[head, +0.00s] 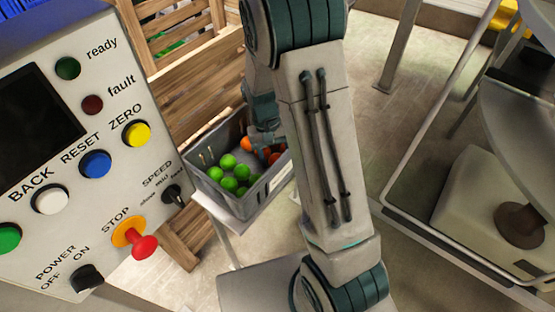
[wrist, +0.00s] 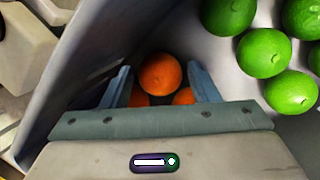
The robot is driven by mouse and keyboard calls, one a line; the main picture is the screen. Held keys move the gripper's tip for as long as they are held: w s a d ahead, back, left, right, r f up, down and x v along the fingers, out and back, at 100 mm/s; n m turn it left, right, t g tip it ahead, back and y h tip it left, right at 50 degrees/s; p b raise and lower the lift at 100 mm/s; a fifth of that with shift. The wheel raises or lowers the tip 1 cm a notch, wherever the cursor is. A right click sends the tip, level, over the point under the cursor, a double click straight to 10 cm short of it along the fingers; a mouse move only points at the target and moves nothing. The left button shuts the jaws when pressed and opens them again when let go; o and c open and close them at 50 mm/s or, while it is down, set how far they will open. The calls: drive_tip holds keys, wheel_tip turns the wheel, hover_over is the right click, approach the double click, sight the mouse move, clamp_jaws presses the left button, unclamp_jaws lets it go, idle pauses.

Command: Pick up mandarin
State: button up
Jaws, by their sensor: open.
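An orange mandarin (wrist: 160,74) lies in the grey crate between the fingertips of my gripper (wrist: 163,80) in the wrist view. The fingers are open, one on each side of it; whether either touches it I cannot tell. More orange fruit (wrist: 184,96) shows below it, partly hidden by my gripper. In the head view, orange fruit (head: 247,143) shows in the crate (head: 268,186) beside my gripper (head: 262,145), which is partly hidden behind my arm.
Several green fruits (head: 229,172) lie in the left part of the crate, also in the wrist view (wrist: 264,53). The crate's wall (wrist: 95,55) is close on my gripper's left. A control panel (head: 85,140) stands at left, a wooden crate (head: 185,75) behind, a metal frame (head: 430,225) at right.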

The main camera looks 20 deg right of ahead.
drive_tip(key=c, duration=0.7)
drive_tip(key=shift+c, duration=0.3)
drive_tip(key=shift+r, duration=0.15)
